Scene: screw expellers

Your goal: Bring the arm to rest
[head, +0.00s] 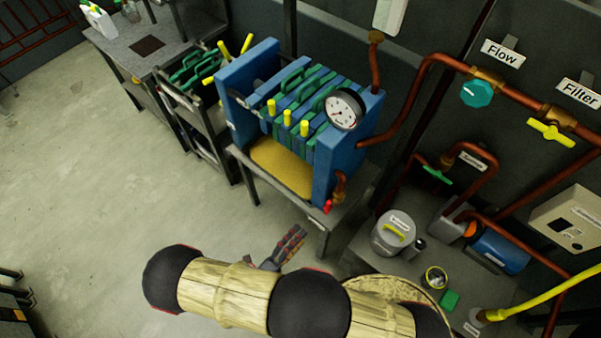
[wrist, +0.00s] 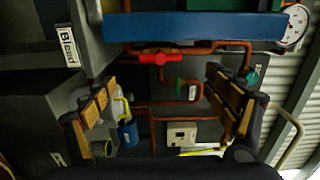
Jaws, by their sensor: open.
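My arm (head: 228,290) stretches across the bottom of the head view, with pale tan links between black joints. My gripper (head: 290,245) shows just beyond the arm, over bare floor and in front of the press stand; part of it is hidden behind the arm. In the wrist view my gripper (wrist: 161,80) has its two padded fingers wide apart, one on each side. Nothing is held between them.
A blue filter press (head: 345,165) with green plates and a gauge (head: 344,109) stands on a metal stand just beyond my gripper. Copper pipes with valves (head: 477,93) and a grey canister (head: 394,233) are to the right. The floor (head: 90,200) at left is clear.

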